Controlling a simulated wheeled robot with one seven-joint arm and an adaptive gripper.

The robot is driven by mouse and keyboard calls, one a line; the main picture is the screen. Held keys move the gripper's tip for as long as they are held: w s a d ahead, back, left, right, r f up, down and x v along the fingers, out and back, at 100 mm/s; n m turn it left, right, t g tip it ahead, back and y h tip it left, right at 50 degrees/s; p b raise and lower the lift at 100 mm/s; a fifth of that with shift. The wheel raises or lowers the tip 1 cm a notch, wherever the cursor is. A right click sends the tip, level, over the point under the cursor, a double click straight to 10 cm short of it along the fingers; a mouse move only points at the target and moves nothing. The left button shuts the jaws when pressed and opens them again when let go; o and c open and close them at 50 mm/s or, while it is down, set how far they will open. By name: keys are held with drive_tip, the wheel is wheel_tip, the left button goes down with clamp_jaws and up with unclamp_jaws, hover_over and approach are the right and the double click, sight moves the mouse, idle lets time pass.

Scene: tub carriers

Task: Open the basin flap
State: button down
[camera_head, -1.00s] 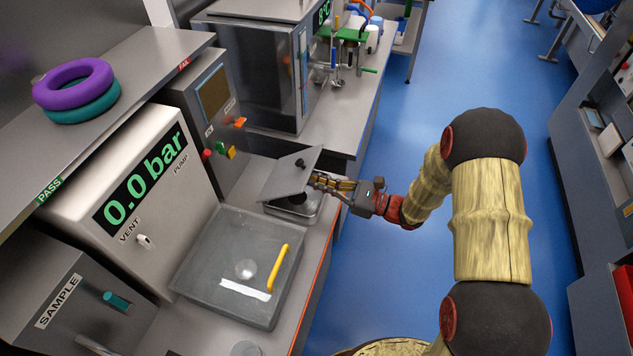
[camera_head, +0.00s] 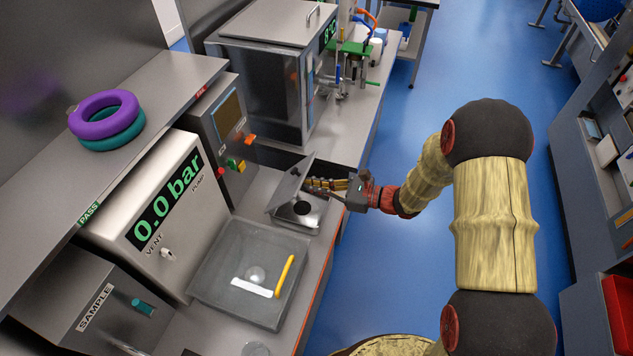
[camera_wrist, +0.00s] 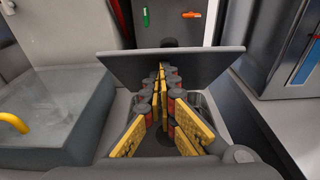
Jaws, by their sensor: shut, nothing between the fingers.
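The basin flap (camera_head: 291,187) is a flat grey plate, raised and steeply tilted over the left side of the small metal basin (camera_head: 318,222). A dark round spot shows inside the basin. In the wrist view the flap (camera_wrist: 120,68) stands across the picture beyond my fingers, with the basin rim (camera_wrist: 207,102) below it. My gripper (camera_head: 311,184) reaches in from the right, above the basin, on the flap's underside. Its yellow-padded fingers (camera_wrist: 162,75) are shut and empty, with their tips at or very close to the flap; exact contact is hard to tell.
A grey tray (camera_head: 215,290) with a yellow handle (camera_head: 284,275) stands in front of the basin. Behind the flap is a panel with coloured buttons (camera_head: 235,165). A metal cabinet (camera_head: 260,85) stands beyond. Blue floor (camera_head: 385,270) is open to the right of the bench.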

sight(296, 180)
drive_tip(key=a+r+h+p, duration=0.1)
drive_tip(key=p, duration=0.1)
drive_tip(key=w+a+r+g+h+p, duration=0.1)
drive_tip(key=a+r+p, duration=0.1)
drive_tip(key=p, duration=0.1)
drive_tip(key=a+r+h+p, duration=0.1)
drive_tip(key=p, duration=0.2)
drive_tip(key=shift+w+a+r+h, duration=0.25)
drive_tip(key=shift+w+r+h, duration=0.05)
drive_tip(key=shift+r+h, duration=0.1)
drive_tip(key=shift+w+a+r+g+h+p, duration=0.15)
drive_tip(key=shift+a+g+h+p, duration=0.1)
drive_tip(key=shift+a+h+p, duration=0.2)
drive_tip(key=shift+w+a+g+h+p, duration=0.15)
drive_tip(key=shift+a+g+h+p, duration=0.15)
drive_tip(key=shift+a, duration=0.25)
drive_tip(key=shift+w+a+r, duration=0.2)
drive_tip(key=shift+w+a, duration=0.1)
drive_tip(key=shift+a, duration=0.4)
